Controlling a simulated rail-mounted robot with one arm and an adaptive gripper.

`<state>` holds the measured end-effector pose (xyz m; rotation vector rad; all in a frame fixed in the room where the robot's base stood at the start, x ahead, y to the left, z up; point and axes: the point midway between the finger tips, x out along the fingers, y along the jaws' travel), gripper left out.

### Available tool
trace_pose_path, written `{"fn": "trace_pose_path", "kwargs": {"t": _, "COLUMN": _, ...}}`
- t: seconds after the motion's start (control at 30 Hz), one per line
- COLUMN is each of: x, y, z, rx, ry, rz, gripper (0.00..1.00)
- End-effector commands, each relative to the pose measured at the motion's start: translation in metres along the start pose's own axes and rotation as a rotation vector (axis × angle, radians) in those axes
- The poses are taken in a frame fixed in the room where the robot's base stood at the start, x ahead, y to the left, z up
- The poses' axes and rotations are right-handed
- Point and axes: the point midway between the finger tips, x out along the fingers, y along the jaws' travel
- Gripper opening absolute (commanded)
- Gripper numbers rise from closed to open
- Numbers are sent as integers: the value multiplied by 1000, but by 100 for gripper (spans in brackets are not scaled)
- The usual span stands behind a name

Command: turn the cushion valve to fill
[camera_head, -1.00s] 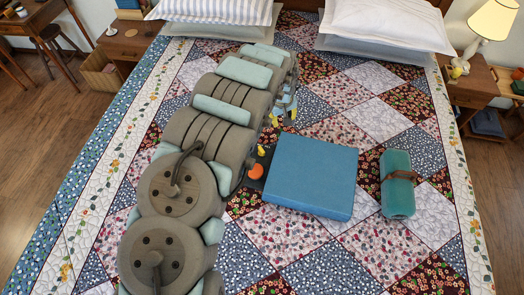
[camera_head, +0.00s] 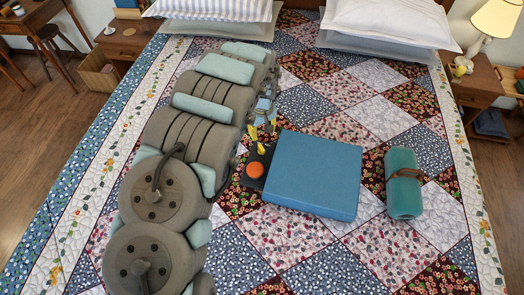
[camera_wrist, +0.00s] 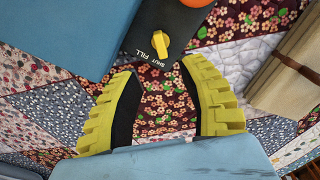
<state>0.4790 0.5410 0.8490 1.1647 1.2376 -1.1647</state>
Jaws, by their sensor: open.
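The blue cushion (camera_head: 313,176) lies flat on the quilt. A dark valve panel (camera_head: 253,180) sticks out from its left edge. The panel carries a round orange knob (camera_head: 255,169) and a small yellow valve knob (camera_head: 261,148). In the wrist view the yellow valve knob (camera_wrist: 161,43) sits on the panel beside the white words SHUT and FILL; I cannot tell which word it points to. My gripper (camera_head: 262,130) is just beyond the valve in the head view. In the wrist view its yellow fingers (camera_wrist: 163,95) are apart, empty, and the knob is outside them.
A teal roll (camera_head: 403,184) with a brown strap lies right of the cushion. A tan strapped item (camera_wrist: 289,68) is at the right of the wrist view. Pillows (camera_head: 388,25) are at the head of the bed. The quilt (camera_head: 375,110) beyond the cushion is clear.

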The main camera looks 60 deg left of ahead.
Motion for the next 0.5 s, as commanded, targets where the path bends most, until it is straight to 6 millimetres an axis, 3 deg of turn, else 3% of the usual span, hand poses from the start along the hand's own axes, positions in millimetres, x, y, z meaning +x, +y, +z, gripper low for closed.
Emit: {"fn": "trace_pose_path", "kwargs": {"t": 0.5, "x": 46, "y": -1, "z": 2, "rx": -1, "ry": -4, "rz": 0, "gripper": 41}}
